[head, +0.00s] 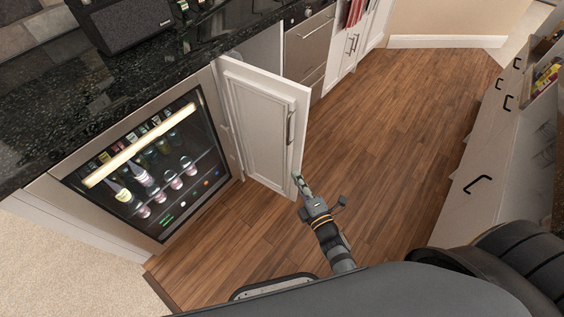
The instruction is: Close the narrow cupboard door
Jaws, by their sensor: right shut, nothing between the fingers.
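The narrow cupboard door (262,130) is white with a raised panel and a metal handle (290,128) near its free edge. It stands open, swung out from the counter front beside the lit wine cooler. My right gripper (298,180) is shut and empty. Its fingertips are at the lower free corner of the door, beside or touching it; I cannot tell which. My left gripper is not in view.
A glass-front wine cooler (150,170) is left of the door. A dark granite counter (60,120) with a black speaker (122,22) runs above. Drawers (308,45) lie beyond the door. Cabinets with black handles (479,184) stand at right. Wooden floor (385,120) between is clear.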

